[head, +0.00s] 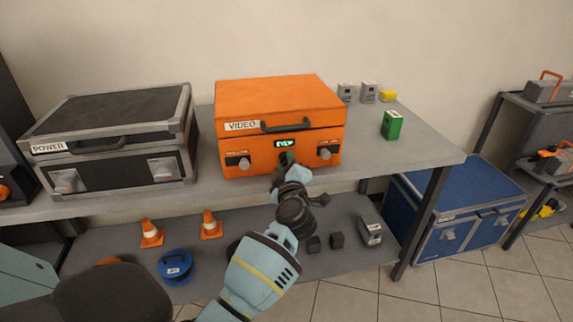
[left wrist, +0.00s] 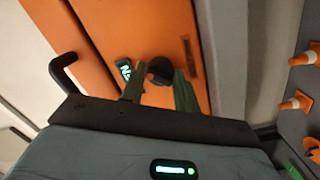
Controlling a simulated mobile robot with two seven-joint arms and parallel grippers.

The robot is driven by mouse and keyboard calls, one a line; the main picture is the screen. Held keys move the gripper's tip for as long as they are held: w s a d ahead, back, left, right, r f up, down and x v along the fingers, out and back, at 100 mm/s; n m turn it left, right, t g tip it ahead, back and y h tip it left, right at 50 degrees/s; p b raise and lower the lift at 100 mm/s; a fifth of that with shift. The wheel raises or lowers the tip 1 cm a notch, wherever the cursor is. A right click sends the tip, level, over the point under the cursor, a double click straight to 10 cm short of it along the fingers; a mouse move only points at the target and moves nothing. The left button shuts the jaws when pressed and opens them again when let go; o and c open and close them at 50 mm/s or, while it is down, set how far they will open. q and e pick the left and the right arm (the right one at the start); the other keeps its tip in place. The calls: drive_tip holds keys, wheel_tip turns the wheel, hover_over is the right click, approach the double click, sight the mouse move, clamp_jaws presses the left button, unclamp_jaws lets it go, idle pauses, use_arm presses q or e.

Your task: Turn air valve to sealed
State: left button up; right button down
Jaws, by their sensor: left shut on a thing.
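The orange case labelled VIDEO (head: 285,108) stands closed on the upper shelf. Its front has a small display (head: 292,143) with green lettering that I cannot read surely, and a grey knob on each side. In the left wrist view, a dark round knob (left wrist: 159,69), apparently the air valve, sits beside the display (left wrist: 125,69). My left gripper (head: 284,163) is at the front of the case below the display. In the left wrist view, its two greenish fingers (left wrist: 158,88) are shut on the dark knob from both sides. My right gripper is not in view.
A black case labelled POWER (head: 117,105) stands to the left. A green block (head: 391,125) and small grey items are to the right. The lower shelf holds orange cones (head: 151,232) and a blue reel (head: 175,267). A blue case (head: 457,200) stands further right.

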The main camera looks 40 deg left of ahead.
use_arm(q)
drive_tip(key=n+b, duration=0.1)
drive_tip(key=n, duration=0.5)
drive_tip(key=n+y+b, duration=0.1)
drive_tip(key=n+b, duration=0.1)
drive_tip(key=n, duration=0.4)
drive_tip(key=n+b, duration=0.2)
drive_tip(key=n, duration=0.4)
drive_tip(key=shift+w+d+f+n+g+y, duration=0.1)
drive_tip(key=shift+f+n+g+y, duration=0.2)
drive_tip(key=shift+n+y, duration=0.1)
idle(0.4)
drive_tip(key=o, duration=0.7)
drive_tip(key=shift+o, duration=1.2)
drive_tip(key=shift+r, duration=0.15)
